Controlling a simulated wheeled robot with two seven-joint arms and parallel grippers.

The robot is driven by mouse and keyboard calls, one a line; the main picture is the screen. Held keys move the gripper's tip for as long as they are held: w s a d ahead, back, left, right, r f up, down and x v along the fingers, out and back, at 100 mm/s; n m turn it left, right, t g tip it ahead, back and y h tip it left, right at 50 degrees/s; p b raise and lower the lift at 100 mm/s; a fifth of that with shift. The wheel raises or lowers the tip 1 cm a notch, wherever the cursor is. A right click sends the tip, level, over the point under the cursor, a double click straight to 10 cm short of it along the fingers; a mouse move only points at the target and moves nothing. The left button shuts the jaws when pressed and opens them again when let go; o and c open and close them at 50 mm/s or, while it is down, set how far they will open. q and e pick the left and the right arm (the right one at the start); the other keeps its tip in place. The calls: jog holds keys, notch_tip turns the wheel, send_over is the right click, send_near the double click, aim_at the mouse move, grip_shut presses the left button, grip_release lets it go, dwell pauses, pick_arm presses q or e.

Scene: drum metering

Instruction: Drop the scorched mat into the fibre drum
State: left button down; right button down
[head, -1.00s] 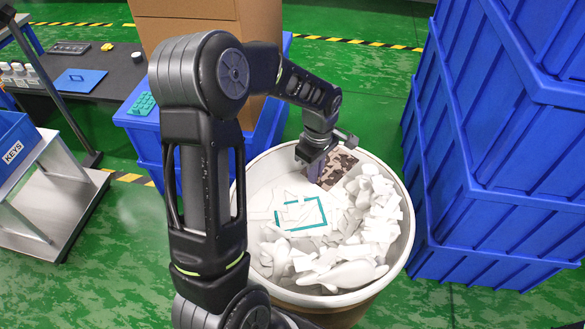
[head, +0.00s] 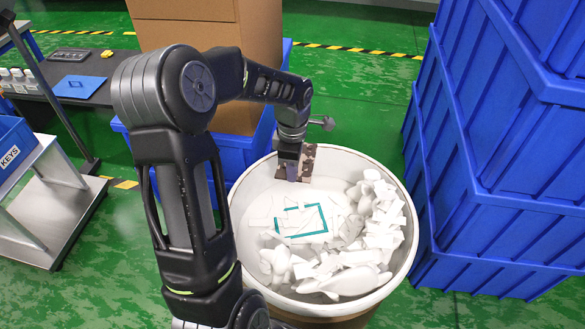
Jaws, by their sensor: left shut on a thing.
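The fibre drum (head: 404,262) is a wide round tub with a pale rim and white inside, in the middle of the head view. White scraps fill its right and front side, and a teal square outline marks its floor. My left gripper (head: 290,172) is over the far part of the drum, pointing down. It is shut on the scorched mat (head: 309,160), a brown and dark blotched sheet, which hangs inside the far rim in the picture. My gripper partly hides the mat, and I cannot tell whether its lower edge touches anything. My right gripper is not in view.
Tall stacked blue crates (head: 490,190) stand close on the drum's right. A cardboard box (head: 215,50) sits on a blue bin (head: 240,150) behind my arm. A grey cart (head: 45,215) with a KEYS bin (head: 14,150) and a dark bench (head: 80,88) are at the left.

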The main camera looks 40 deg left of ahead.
pick_arm(q)
jog(key=shift+f+b, duration=1.2)
jog(key=shift+f, duration=1)
jog(key=c, duration=1.5)
grip_release()
jog(key=shift+o, duration=0.2)
jog(key=shift+r, duration=0.1)
notch_tip(320, 180, up, 8)
jog(key=shift+f+p, duration=0.15)
jog(key=shift+p, duration=0.3)
